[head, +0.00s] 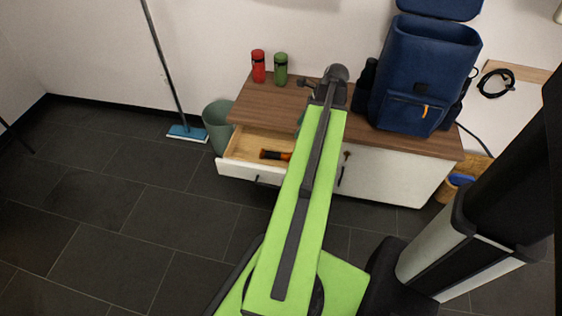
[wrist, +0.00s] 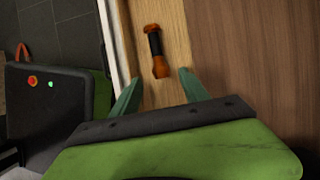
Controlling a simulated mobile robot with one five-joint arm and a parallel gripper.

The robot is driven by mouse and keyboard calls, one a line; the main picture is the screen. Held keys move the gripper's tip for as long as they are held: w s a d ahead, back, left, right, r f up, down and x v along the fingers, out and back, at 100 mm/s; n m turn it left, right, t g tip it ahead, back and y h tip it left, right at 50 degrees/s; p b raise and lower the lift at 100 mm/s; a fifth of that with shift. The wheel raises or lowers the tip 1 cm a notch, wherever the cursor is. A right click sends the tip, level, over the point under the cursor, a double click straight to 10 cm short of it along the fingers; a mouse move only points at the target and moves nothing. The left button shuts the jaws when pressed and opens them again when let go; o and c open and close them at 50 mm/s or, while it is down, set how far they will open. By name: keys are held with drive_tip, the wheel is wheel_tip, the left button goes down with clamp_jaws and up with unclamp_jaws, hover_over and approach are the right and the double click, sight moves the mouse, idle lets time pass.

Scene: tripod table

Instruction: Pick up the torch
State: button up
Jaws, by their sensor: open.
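The torch is a short black and orange cylinder lying in an open drawer. In the head view the torch (head: 275,155) shows inside the drawer (head: 238,170), left of my arm. In the wrist view the torch (wrist: 155,50) lies on the drawer's wooden bottom, beyond my fingertips. My gripper (wrist: 157,82) is open, with its two green fingers apart and nothing between them. The near orange end of the torch points toward the gap between the fingers. In the head view the fingers are mostly hidden behind the arm.
The drawer belongs to a white cabinet with a brown wooden top (head: 235,107). A red bottle (head: 258,66), a green bottle (head: 281,69) and a blue backpack (head: 425,70) stand on it. A grey-green bin (head: 216,125) and a mop (head: 187,133) are at left. The floor in front is clear.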

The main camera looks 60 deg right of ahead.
drive_tip(key=b, duration=1.1)
hover_over(282, 154)
drive_tip(key=s+d, duration=0.1)
drive_tip(key=s, duration=0.1)
drive_tip(key=f, duration=1)
drive_tip(key=shift+s+d+f, duration=0.1)
drive_tip(key=shift+d+f, duration=0.1)
drive_tip(key=shift+f, duration=0.55)
drive_tip(key=shift+w+a+r, duration=0.1)
drive_tip(key=shift+w, duration=0.1)
drive_tip(key=b+x, duration=0.5)
drive_tip(key=shift+s+a+f, duration=0.15)
drive_tip(key=shift+a+f, duration=0.1)
drive_tip(key=shift+r, duration=0.2)
clamp_jaws()
